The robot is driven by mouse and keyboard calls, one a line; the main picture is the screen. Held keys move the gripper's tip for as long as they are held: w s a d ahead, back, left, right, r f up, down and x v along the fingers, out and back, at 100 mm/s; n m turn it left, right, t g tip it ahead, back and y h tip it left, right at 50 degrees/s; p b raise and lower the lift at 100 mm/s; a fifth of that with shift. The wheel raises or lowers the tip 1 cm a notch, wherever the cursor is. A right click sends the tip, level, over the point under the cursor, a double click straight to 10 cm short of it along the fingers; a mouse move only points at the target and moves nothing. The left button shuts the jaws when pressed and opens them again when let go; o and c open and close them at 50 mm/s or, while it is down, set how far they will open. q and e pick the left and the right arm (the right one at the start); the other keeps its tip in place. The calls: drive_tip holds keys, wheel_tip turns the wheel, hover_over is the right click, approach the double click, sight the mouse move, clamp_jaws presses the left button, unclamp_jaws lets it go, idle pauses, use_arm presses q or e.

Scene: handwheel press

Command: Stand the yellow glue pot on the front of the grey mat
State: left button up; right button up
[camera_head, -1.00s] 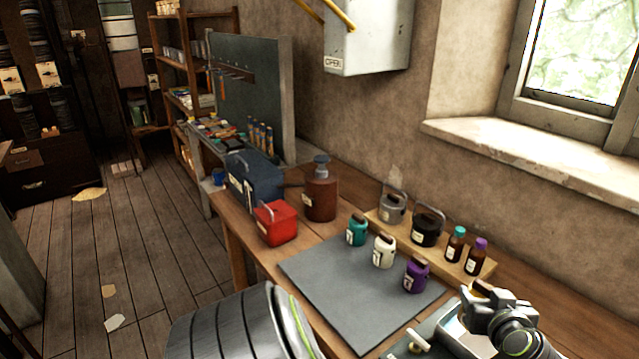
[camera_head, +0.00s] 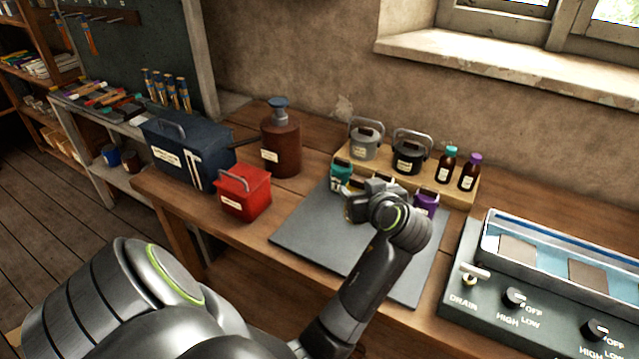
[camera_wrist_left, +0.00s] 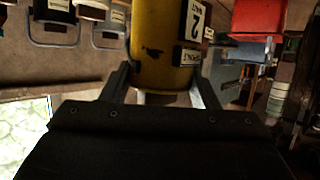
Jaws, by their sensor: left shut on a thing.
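I cannot tell whether the pot touches the mat. My right gripper is not in view.
A teal pot (camera_head: 341,174) and a purple pot (camera_head: 426,203) stand near the mat's back edge, close to my gripper. Behind is a wooden riser (camera_head: 460,195) with cans and bottles. A red box (camera_head: 243,192) stands left; a control unit (camera_head: 500,290) right. The mat's front is bare.

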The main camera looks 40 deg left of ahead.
use_arm(q)
drive_tip(key=shift+s+a+f, duration=0.1)
drive_tip(key=shift+a+f, duration=0.15)
drive_tip(key=shift+f, duration=0.3)
drive_tip(key=shift+s+a+f, duration=0.1)
drive_tip(key=shift+a+f, duration=0.1)
drive_tip(key=shift+f, duration=0.3)
drive_tip(key=f, duration=0.2)
drive_tip(key=d+f, duration=0.1)
drive_tip(key=shift+w+p, duration=0.25)
drive_tip(key=shift+p, duration=0.1)
drive_tip(key=shift+d+f, duration=0.15)
drive_tip(key=shift+f, duration=0.55)
drive_tip(key=f, duration=0.3)
drive_tip(key=shift+a+f+p, duration=0.1)
drive_tip(key=shift+a+p, duration=0.15)
drive_tip(key=shift+p, duration=0.1)
drive_tip(key=shift+f, duration=0.15)
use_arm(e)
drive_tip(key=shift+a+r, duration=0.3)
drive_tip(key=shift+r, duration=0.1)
